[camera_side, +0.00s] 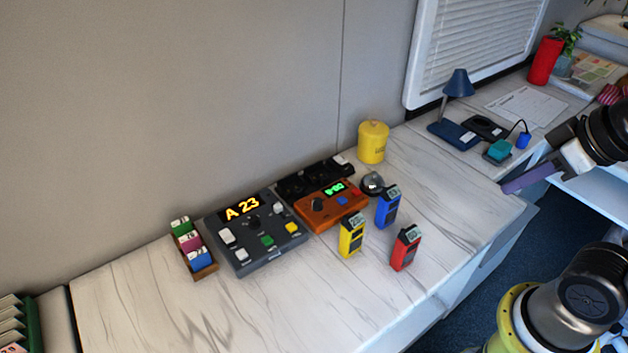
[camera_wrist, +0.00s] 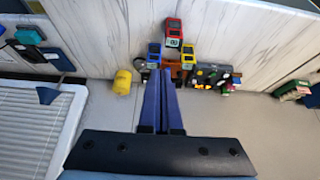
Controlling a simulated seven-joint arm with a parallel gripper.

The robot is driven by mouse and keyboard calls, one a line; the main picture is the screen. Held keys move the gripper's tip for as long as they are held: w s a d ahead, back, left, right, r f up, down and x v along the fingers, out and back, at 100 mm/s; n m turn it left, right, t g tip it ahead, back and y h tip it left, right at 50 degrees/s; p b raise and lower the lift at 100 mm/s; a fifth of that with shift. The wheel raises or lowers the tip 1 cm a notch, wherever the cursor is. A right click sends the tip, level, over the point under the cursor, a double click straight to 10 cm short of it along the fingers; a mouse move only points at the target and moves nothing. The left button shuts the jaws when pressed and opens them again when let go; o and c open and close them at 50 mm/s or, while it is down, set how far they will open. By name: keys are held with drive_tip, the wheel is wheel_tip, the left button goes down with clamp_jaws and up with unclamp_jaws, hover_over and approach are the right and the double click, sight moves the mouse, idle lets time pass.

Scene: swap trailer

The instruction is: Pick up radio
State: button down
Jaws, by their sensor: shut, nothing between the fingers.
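Three handheld radios stand upright on the marbled worktop in the side view: a yellow radio (camera_side: 351,236), a blue radio (camera_side: 388,207) and a red radio (camera_side: 405,248). In the wrist view the red radio (camera_wrist: 173,33), blue radio (camera_wrist: 154,51) and yellow radio (camera_wrist: 188,56) show beyond the fingertips. My gripper (camera_side: 507,187), with purple fingers, is at the right of the side view, well apart from the radios. In the wrist view my gripper (camera_wrist: 162,76) is shut and empty, its fingers side by side.
Behind the radios stand an orange console (camera_side: 329,208), a black rack (camera_side: 306,181) and a grey "A 23" console (camera_side: 253,253). A yellow canister (camera_side: 372,142) stands near the wall, a blue lamp (camera_side: 458,84) farther right. The worktop (camera_side: 455,205) right of the radios is clear.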

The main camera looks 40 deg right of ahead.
drive_tip(key=shift+c, duration=2.2)
unclamp_jaws()
